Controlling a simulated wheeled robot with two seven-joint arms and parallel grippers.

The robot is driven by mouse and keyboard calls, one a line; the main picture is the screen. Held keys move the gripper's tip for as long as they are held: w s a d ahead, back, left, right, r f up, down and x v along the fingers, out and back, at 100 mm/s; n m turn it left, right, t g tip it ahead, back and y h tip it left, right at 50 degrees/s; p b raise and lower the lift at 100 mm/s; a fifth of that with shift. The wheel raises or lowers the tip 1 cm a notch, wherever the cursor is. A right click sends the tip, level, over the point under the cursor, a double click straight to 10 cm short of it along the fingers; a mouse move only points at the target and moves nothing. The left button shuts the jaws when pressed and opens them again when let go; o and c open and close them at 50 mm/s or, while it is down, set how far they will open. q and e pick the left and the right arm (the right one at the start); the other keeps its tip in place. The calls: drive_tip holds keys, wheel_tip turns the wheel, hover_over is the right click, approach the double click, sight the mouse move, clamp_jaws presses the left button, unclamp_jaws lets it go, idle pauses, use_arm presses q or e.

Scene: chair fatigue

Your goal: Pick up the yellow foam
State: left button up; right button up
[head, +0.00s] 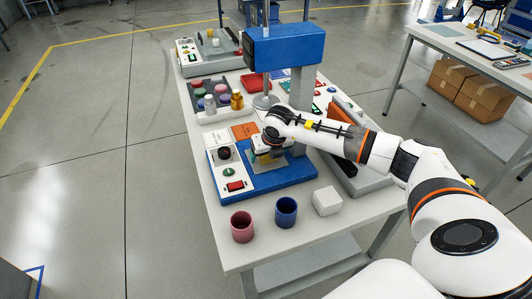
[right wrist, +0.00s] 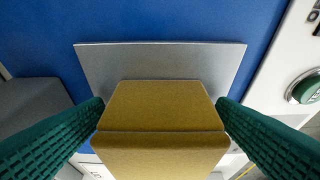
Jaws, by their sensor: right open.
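The yellow foam (right wrist: 160,108) is a mustard-yellow block in the middle of the right wrist view, over a grey plate (right wrist: 160,60) on a blue surface. In the head view a little of the foam (head: 264,159) shows low on the blue base of the press-like machine (head: 285,47). My right gripper (right wrist: 160,125) is open, with one green ribbed finger on each side of the foam. The fingers are very near its sides; I cannot tell if they touch. In the head view my right gripper (head: 267,150) is over the foam and partly hides it. My left gripper is not in view.
A pink cup (head: 242,227), a blue cup (head: 286,212) and a white block (head: 326,201) stand at the table's near end. A control panel (head: 230,168) with a red switch is left of the foam. The machine's column rises behind my gripper.

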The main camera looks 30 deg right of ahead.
drive_tip(key=c, duration=1)
drive_tip(key=shift+c, duration=0.3)
drive_tip(key=shift+r, duration=0.15)
